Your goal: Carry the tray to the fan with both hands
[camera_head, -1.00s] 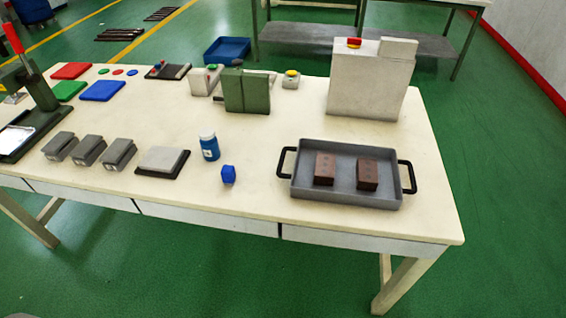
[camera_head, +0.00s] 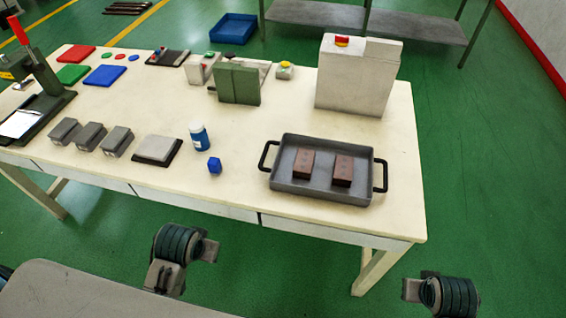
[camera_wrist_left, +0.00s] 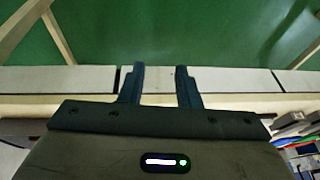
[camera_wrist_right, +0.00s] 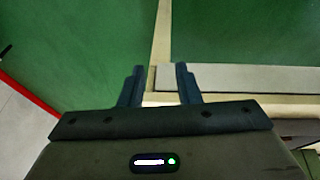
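The grey tray (camera_head: 320,188) lies flat near the right front of the table, with a black handle at each short end. Two brown blocks, a left one (camera_head: 303,163) and a right one (camera_head: 343,170), rest in it. A large pale box-shaped unit (camera_head: 355,85) with a red and yellow button stands behind the tray; I cannot tell whether it is the fan. My left gripper (camera_wrist_left: 160,72) and my right gripper (camera_wrist_right: 159,72) are open and empty in the wrist views. My arms show low in the head view, in front of the table and apart from the tray.
A green block-like device (camera_head: 238,84) stands farther back. The cream table (camera_head: 410,150) has bare room right of the tray and between tray and pale unit.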

